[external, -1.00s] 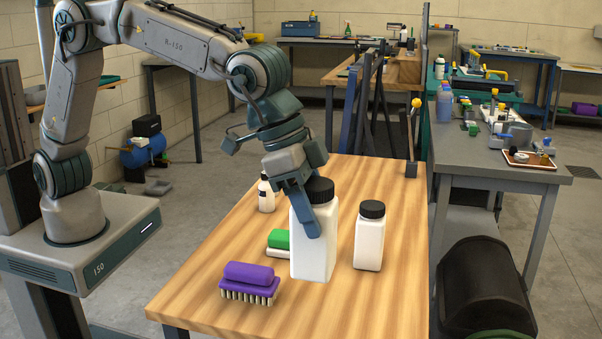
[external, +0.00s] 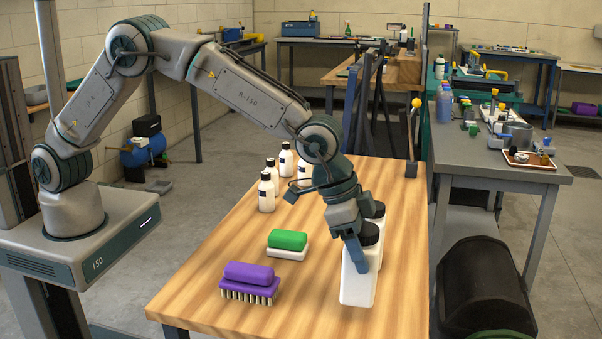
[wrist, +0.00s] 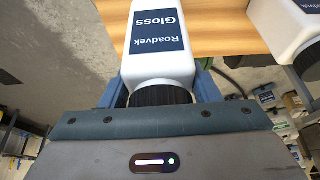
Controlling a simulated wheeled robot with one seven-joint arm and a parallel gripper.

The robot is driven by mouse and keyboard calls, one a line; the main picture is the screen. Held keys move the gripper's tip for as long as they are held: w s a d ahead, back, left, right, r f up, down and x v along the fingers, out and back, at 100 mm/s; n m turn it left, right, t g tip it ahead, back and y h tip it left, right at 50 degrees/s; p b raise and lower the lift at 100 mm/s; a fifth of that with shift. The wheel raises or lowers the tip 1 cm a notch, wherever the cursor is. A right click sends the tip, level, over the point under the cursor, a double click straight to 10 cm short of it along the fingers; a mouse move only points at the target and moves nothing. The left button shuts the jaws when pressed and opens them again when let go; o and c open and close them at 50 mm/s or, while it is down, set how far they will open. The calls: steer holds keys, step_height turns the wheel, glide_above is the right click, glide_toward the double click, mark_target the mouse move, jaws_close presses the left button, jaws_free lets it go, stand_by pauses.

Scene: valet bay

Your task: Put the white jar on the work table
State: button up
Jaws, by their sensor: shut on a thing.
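The white jar (external: 357,291) with a black lid is held upright in my gripper (external: 359,266), over the front right part of the wooden table (external: 320,290). I cannot tell whether its base touches the wood. In the wrist view my gripper (wrist: 160,92) is shut on the jar (wrist: 158,62), one finger on each side near the black lid. Its dark label reads "Roadvek Gloss". A second white jar (external: 379,226) with a black lid stands right behind the held one, partly hidden by it and my wrist. It also shows in the wrist view (wrist: 285,22).
A purple brush (external: 249,280) and a green-topped block (external: 287,243) lie left of the held jar. Several small white bottles (external: 267,192) stand farther back. A grey bench (external: 490,165) with tools is to the right. The table's front middle is clear.

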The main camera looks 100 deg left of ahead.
steer(key=shift+f+p, duration=0.3)
steer(key=shift+f, duration=1.7)
steer(key=shift+f, duration=0.2)
steer(key=o, duration=1.3)
steer(key=shift+o, duration=0.2)
